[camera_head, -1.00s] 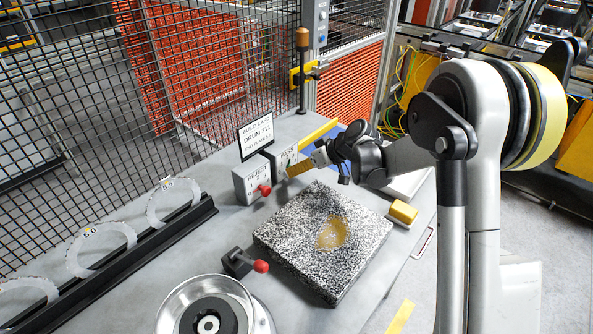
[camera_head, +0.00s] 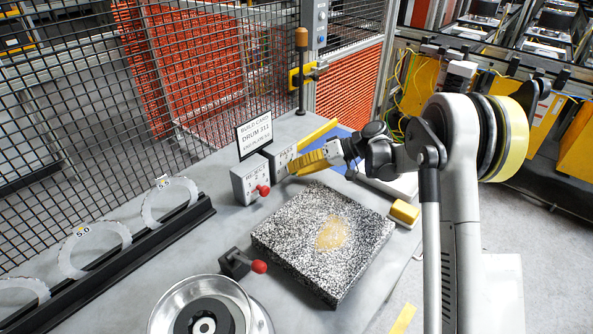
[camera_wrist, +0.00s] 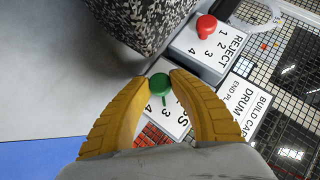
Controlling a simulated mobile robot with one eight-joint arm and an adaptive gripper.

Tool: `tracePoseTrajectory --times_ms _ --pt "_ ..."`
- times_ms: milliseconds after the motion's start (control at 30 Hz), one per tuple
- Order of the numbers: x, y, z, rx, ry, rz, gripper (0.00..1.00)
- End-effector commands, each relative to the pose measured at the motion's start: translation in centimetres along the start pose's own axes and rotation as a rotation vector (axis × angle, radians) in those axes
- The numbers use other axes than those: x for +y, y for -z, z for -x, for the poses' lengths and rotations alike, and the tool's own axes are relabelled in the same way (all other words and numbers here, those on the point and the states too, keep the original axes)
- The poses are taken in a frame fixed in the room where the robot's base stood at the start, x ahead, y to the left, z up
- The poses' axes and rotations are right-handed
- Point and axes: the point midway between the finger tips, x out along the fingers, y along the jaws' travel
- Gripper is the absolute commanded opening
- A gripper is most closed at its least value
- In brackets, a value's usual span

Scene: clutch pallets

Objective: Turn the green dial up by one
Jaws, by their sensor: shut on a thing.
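The green dial (camera_wrist: 160,84) sits on a white-faced box (camera_wrist: 172,117) whose label is partly covered, with "SS", 3 and 4 legible. My gripper (camera_wrist: 159,77) has its two yellow fingers closed around the dial, one on each side. The dial's short green pointer shows between the fingers, but I cannot tell which number it marks. In the head view my gripper (camera_head: 294,166) reaches the box (camera_head: 277,155) from the right, and its fingers hide the dial.
The reject box (camera_head: 250,183) with its red knob (camera_head: 263,190) stands just left. A build card (camera_head: 254,135) stands behind. A speckled block (camera_head: 300,237) lies in front, close to my gripper. A red-knobbed lever (camera_head: 258,267) and round metal dish (camera_head: 166,306) are nearer.

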Motion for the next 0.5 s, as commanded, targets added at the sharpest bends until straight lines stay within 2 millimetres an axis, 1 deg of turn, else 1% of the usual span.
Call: tracePoseTrajectory --times_ms 367,400,433,500 --pt "-0.02 -0.1 -0.1 -0.003 0.002 -0.001 0.0" --pt "-0.02 -0.09 -0.1 -0.003 0.002 -0.001 0.38" --pt "-0.02 -0.09 -0.1 -0.003 0.002 -0.001 0.47" --pt "-0.01 -0.07 -0.08 -0.002 0.002 -0.001 0.49"
